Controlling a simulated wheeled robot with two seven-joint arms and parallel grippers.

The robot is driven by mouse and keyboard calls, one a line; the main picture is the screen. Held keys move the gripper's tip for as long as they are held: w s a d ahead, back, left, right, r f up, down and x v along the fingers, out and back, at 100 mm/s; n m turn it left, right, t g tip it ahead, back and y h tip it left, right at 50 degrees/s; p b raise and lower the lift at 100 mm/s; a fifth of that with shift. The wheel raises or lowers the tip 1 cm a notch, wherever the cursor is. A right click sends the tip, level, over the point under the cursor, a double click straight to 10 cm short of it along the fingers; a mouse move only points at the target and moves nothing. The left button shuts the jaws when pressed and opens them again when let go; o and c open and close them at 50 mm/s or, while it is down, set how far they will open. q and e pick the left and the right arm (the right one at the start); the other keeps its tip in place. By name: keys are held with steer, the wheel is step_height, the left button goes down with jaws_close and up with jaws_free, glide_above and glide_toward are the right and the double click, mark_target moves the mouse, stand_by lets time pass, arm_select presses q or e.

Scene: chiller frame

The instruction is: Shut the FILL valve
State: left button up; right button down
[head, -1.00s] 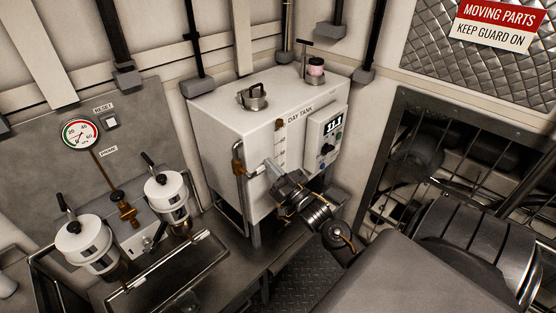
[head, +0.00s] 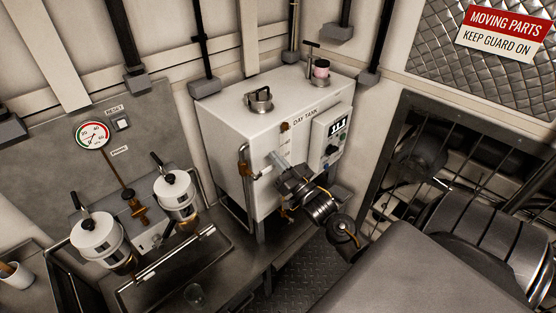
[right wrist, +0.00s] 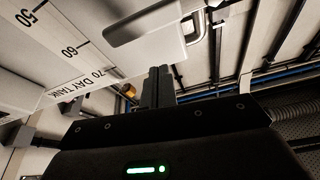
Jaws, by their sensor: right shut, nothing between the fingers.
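The white day tank (head: 228,125) stands in the middle of the head view. A brass valve fitting (head: 243,170) sits on a pipe at its left front edge, with a short pale lever-like piece pointing right toward my gripper. I cannot read a FILL label on it. My right gripper (head: 275,159) is in front of the tank face, right of the fitting, shut and empty. I cannot tell whether it touches the pale piece. In the right wrist view its closed fingers (right wrist: 158,80) are near the tank's level scale. My left gripper is out of view.
A control box (head: 331,136) with a display is on the tank's right front. Two white-topped canisters (head: 97,233) and a brass priming lever (head: 136,203) stand at left. A barred guard (head: 475,150) and dark drum-like machinery are at right. Grated floor lies below.

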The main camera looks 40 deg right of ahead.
steer(key=b+v, duration=0.3)
steer(key=v, duration=0.7)
steer(key=shift+d, duration=0.2)
steer(key=shift+w, duration=0.15)
